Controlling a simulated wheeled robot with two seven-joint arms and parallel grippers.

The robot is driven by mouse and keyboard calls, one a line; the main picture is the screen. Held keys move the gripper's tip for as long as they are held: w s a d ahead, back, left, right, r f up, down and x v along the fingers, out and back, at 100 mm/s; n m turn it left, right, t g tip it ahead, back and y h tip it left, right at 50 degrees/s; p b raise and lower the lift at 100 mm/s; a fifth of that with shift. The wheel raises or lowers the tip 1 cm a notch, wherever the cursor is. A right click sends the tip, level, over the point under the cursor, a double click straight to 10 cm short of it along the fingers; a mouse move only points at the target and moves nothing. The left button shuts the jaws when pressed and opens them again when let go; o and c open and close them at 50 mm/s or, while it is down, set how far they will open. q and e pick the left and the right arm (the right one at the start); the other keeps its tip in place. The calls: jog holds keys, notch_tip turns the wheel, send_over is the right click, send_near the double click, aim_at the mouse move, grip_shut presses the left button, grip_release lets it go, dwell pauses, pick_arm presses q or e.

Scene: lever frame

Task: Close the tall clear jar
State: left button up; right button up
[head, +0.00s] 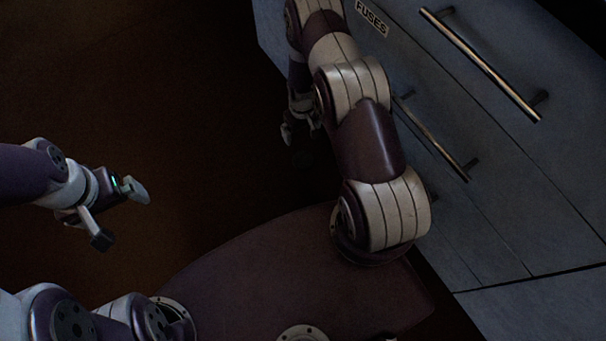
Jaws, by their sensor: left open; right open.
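No tall clear jar and no lid show in the head view. My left gripper (121,214) is at the left, over dark floor, with its two fingers spread apart and nothing between them. My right gripper (300,132) hangs low beyond my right arm, near the side of the drawer unit. It is partly hidden by the arm and dim, and its fingers look apart with nothing seen between them.
A grey drawer unit (480,130) with long metal bar handles (485,65) fills the right side, close to my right arm. One drawer has a label (372,17) reading "FUSES". The dark brown floor (150,70) at the left is clear.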

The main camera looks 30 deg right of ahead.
notch_tip(320, 180, down, 5)
jog(key=b, duration=0.6)
send_over(303, 159)
notch_tip(303, 159, down, 8)
jog(key=shift+d+r, duration=0.1)
jog(key=shift+r, duration=0.05)
pick_arm(q)
notch_tip(303, 159, down, 8)
jog(key=shift+r, duration=0.2)
jog(key=shift+p, duration=0.3)
pick_arm(e)
jog(key=shift+r, duration=0.1)
notch_tip(303, 159, down, 6)
jog(key=b, duration=0.5)
jog(key=shift+r, duration=0.2)
pick_arm(q)
notch_tip(303, 159, down, 5)
jog(key=shift+r, duration=0.15)
pick_arm(e)
jog(key=shift+r, duration=0.2)
jog(key=c, duration=1)
